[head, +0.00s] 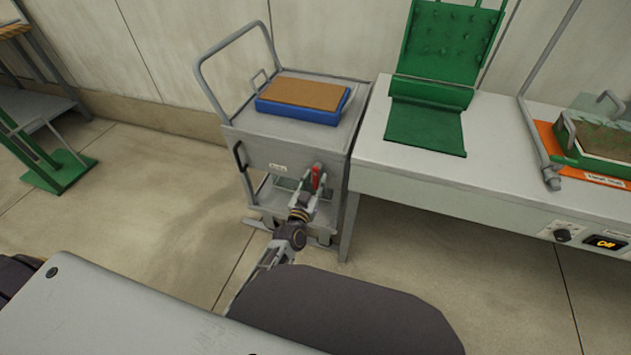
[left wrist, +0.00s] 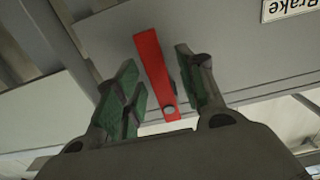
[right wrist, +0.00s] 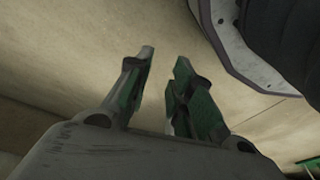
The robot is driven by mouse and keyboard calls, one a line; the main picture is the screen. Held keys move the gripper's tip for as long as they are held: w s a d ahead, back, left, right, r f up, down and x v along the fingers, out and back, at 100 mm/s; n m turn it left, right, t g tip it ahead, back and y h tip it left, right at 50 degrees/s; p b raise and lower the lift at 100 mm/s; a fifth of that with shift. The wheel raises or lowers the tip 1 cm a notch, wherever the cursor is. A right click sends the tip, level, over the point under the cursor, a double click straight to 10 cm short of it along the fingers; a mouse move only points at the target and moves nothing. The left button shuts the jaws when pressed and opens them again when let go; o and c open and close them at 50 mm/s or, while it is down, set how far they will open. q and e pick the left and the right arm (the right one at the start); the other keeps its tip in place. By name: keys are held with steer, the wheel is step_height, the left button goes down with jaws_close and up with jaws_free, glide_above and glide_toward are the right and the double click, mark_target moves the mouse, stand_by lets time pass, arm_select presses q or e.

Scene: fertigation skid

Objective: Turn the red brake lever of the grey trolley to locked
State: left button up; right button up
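The grey trolley (head: 262,149) stands against the left end of the white bench. Its red brake lever (head: 317,176) is on the front panel, right of a small label (head: 278,167). In the left wrist view the red lever (left wrist: 155,75) runs from a round pivot up and slightly left, and the label reads "Brake" (left wrist: 287,7). My left gripper (left wrist: 160,82) is open, with its fingers on either side of the lever; gaps show on both sides, but I cannot tell the depth. My right gripper (right wrist: 160,75) is open and empty above the floor.
A blue tray with a brown top (head: 300,97) lies on the trolley. The bench (head: 430,180) adjoins it on the right, with a green stand (head: 432,110) and an orange-based fixture (head: 555,150). A green-footed frame (head: 62,172) stands left. Floor between is clear.

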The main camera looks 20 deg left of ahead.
arm_select(q)
steer(key=shift+w, duration=0.45)
jaws_close()
stand_by(0.3)
